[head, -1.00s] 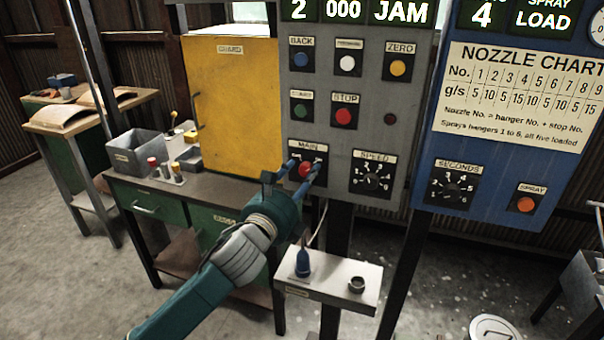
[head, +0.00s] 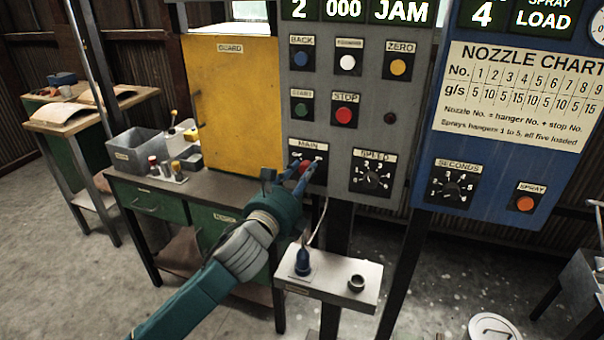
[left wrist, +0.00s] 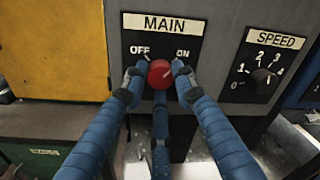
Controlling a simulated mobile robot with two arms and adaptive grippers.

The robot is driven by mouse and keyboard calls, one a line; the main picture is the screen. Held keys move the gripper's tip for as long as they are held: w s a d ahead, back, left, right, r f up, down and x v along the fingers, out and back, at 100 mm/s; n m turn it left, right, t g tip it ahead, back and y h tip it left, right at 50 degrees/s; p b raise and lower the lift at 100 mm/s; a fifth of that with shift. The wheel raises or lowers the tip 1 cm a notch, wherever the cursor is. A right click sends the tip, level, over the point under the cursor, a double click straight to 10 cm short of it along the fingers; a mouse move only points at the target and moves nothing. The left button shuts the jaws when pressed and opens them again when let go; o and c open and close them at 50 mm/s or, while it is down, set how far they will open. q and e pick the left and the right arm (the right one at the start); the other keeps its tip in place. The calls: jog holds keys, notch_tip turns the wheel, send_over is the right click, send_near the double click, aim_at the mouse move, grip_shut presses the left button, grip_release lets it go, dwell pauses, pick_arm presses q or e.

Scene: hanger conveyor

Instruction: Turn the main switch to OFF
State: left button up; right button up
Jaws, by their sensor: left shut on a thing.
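The main switch is a red knob (left wrist: 160,73) on a black plate marked MAIN, with OFF at its left and ON at its right. In the head view the switch plate (head: 321,174) sits low on the grey panel, below the STOP button. My left gripper (left wrist: 160,75) has its blue fingers closed around the knob, one on each side and one below. In the head view the left gripper (head: 304,168) reaches up to the switch and hides part of the knob. I cannot tell which word the knob points to. My right gripper is not in view.
The speed dial (head: 371,177) is right of the switch. The STOP button (head: 344,116) is above. The yellow guard (head: 235,100) is at the left.

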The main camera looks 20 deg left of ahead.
pick_arm(q)
jog(key=shift+d+f+n+t+y+p, duration=0.15)
jog(key=shift+n+p, duration=0.5)
jog(key=shift+n, duration=2.35)
jog(key=shift+a+r+n+t+y+p, duration=0.15)
jog(key=shift+n+p, duration=0.5)
jog(key=shift+n, duration=2.35)
jog(key=shift+d+f+n+y+p, duration=0.15)
jog(key=shift+n+p, duration=0.5)
jog(key=shift+n, duration=2.35)
jog(key=o, duration=1.2)
jog(key=shift+c, duration=0.2)
jog(key=s, duration=1.2)
jog(key=shift+a+f, duration=0.25)
jog(key=shift+f, duration=0.1)
jog(key=shift+f, duration=0.1)
